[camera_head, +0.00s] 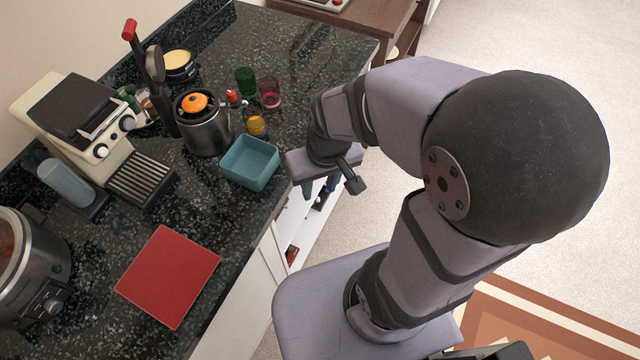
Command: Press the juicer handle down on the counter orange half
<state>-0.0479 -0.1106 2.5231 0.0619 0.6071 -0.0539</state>
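The juicer (207,133) is a metal pot with a dark upright post behind it on the counter. An orange half (194,103) sits on its top. The juicer handle (130,30) has a red grip and stands raised at the upper left, with a dark press cup (154,63) above and behind the orange. My gripper (319,187) hangs beyond the counter's front edge, to the right of the juicer and well apart from it. Its two fingers point down with a gap between them, and nothing shows between them. The fingers are small and partly hidden.
A teal bin (249,163) stands between the juicer and my gripper. Small coloured glasses (269,93) stand right of the juicer. A coffee machine (80,120) is at its left. A red board (168,277) lies nearer. The dark counter (315,50) is bare at the far right.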

